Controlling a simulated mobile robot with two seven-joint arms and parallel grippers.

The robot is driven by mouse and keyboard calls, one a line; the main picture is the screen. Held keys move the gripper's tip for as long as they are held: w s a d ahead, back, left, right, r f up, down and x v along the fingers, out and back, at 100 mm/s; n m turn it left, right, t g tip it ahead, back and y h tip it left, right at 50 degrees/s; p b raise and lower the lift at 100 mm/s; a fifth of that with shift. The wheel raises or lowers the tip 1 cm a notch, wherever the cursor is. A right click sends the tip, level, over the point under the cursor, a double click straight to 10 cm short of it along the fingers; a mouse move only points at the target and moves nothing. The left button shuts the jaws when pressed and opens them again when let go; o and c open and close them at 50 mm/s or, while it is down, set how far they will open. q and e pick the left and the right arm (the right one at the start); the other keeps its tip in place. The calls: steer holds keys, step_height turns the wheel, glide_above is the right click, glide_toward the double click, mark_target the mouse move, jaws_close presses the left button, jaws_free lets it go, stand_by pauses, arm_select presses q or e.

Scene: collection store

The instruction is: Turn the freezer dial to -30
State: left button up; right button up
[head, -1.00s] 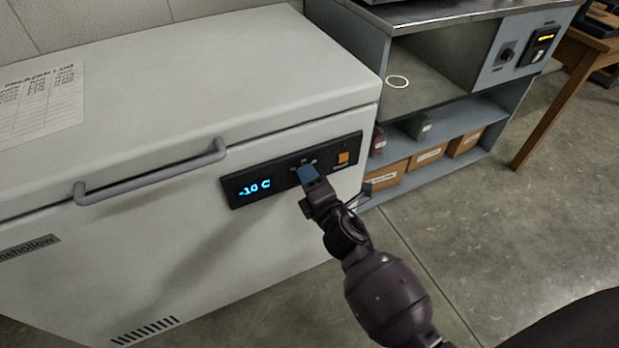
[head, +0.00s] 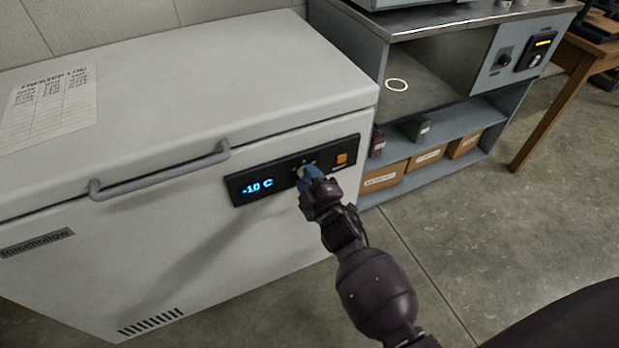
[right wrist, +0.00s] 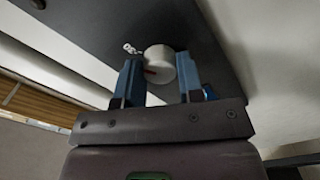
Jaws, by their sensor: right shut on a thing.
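The white chest freezer (head: 270,225) has a black control panel (head: 237,194) on its front. The panel's display (head: 257,187) reads -10 C in blue. My right gripper (head: 309,173) is at the panel, right of the display, and mostly covers the dial there. In the right wrist view the dial (right wrist: 158,58) is a round white knob with a red mark, between the two blue fingertips of my right gripper (right wrist: 160,80). The gripper is shut on the dial. The numbers around the dial are too small or hidden to read. My left gripper is not in view.
An orange switch (head: 341,159) sits at the panel's right end. The freezer's grey handle (head: 160,173) juts out to the left. A grey shelf unit (head: 470,110) with labelled boxes (head: 385,176) stands close on the right. The floor in front is clear.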

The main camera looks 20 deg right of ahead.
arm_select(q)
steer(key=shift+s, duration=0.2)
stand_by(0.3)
arm_select(e)
steer(key=o, duration=0.7)
steer(key=shift+o, duration=1.1)
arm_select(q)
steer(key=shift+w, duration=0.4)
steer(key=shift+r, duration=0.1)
arm_select(e)
steer(key=shift+s, duration=0.1)
arm_select(q)
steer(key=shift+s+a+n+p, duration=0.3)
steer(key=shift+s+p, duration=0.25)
steer(key=shift+p, duration=0.4)
arm_select(e)
steer(key=s, duration=1)
steer(key=shift+s+d, duration=0.15)
steer(key=shift+s, duration=0.15)
